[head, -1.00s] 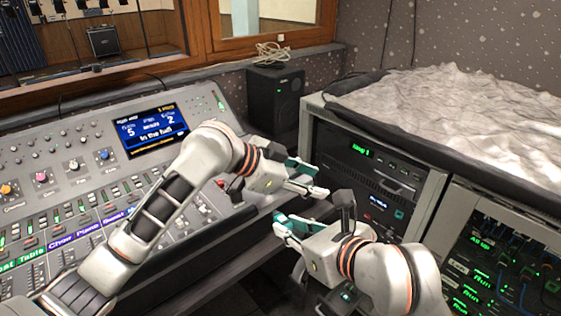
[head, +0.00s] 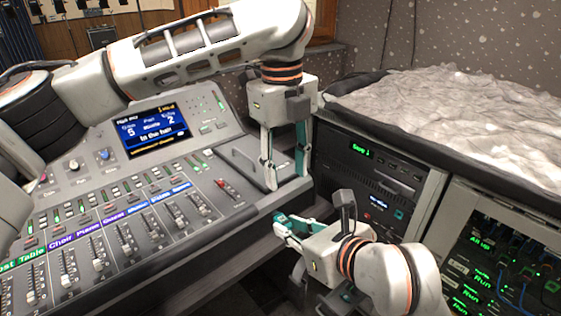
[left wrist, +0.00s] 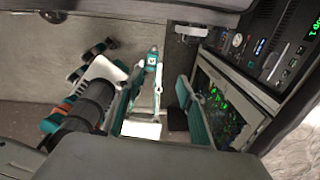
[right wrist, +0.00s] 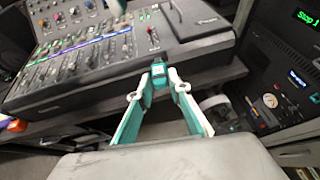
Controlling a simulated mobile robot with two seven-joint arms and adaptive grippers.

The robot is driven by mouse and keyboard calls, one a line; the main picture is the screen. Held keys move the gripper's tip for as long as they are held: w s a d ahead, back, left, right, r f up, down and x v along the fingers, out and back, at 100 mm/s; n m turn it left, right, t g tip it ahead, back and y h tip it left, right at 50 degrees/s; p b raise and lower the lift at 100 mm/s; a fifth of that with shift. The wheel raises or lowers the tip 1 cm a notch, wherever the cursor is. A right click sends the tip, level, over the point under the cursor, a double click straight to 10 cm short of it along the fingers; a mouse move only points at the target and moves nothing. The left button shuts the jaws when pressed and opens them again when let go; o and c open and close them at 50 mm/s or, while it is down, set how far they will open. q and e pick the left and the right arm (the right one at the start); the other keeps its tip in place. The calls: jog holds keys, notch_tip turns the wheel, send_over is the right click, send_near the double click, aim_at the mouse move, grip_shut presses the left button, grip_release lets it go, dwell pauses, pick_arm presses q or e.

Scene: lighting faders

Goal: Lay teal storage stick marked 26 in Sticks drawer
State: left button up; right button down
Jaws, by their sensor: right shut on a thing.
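The small teal stick (right wrist: 159,74) is between the fingertips of my right gripper (right wrist: 158,84) in the right wrist view. A pale label shows on its end, but I cannot read the number. In the head view my right gripper (head: 282,228) is shut on the stick, in front of the mixing desk's right end and left of the rack. My left gripper (head: 286,180) points down above the desk's right corner, fingers apart and empty. In the left wrist view its teal-padded fingers (left wrist: 158,112) are also spread.
The mixing desk (head: 222,205) with faders and a blue screen (head: 150,130) fills the left. The equipment rack (head: 372,180) stands at right, under a crumpled pale covering (head: 460,115). A dark gap lies between desk and rack, below my grippers.

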aim_at(280, 213)
pick_arm(q)
jog(key=shift+y, duration=0.3)
jog(key=f, duration=0.7)
jog(key=a+f, duration=0.1)
jog(key=f, duration=0.2)
jog(key=shift+w+f, duration=0.1)
jog(key=shift+f, duration=0.3)
grip_shut()
pick_arm(e)
jog(key=c, duration=1.8)
grip_release()
jog(key=shift+a, duration=0.1)
